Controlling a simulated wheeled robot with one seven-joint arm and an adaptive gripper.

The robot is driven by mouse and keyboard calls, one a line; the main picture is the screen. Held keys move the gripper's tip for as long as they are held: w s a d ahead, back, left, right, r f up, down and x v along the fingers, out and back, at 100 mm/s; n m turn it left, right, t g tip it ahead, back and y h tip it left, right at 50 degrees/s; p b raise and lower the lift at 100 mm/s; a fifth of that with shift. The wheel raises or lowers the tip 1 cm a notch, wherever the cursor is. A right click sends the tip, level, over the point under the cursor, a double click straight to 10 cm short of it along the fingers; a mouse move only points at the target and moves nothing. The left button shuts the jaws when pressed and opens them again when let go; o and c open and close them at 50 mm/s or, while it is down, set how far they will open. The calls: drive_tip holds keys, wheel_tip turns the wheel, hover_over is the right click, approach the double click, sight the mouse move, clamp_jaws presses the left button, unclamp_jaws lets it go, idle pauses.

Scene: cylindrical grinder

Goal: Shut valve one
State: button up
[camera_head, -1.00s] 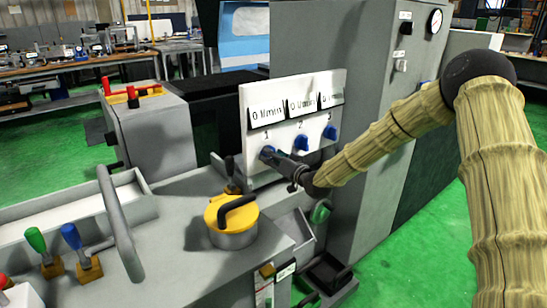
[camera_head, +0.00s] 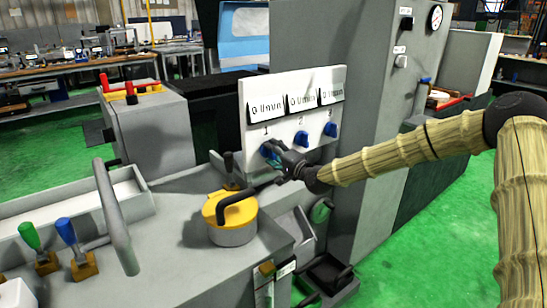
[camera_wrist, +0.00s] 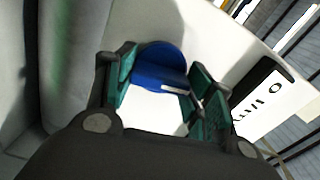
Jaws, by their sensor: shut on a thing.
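Valve one is the blue knob (camera_head: 267,150) under the number 1, leftmost of the knobs on the white panel (camera_head: 290,83). My gripper (camera_head: 274,155) reaches it from the right and front and partly covers it. In the wrist view the blue knob (camera_wrist: 158,62) sits between my two green-padded fingers (camera_wrist: 160,90), which are closed around it. A short white mark shows on the knob's lower right part. The display above valve one reads 0 l/min.
Two more blue knobs, valve two (camera_head: 301,138) and valve three (camera_head: 330,130), sit to the right on the panel. A yellow-topped pot (camera_head: 232,220) with a dark handle stands just below left. A tall grey cabinet (camera_head: 345,60) stands behind my arm.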

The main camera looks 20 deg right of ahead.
drive_tip(key=shift+w+d+r+m+b, duration=0.15)
drive_tip(key=shift+m+b, duration=0.15)
drive_tip(key=shift+m, duration=0.25)
drive_tip(key=shift+r+m+b, duration=0.1)
drive_tip(key=shift+m+b, duration=0.2)
drive_tip(key=shift+m, duration=0.25)
drive_tip(key=o, duration=1)
drive_tip(key=shift+f, duration=0.15)
drive_tip(key=shift+o, duration=0.2)
drive_tip(key=shift+s+f, duration=0.1)
drive_tip(key=shift+s, duration=0.15)
drive_tip(key=v, duration=1.1)
drive_tip(key=shift+s, duration=0.3)
drive_tip(key=shift+d, duration=0.1)
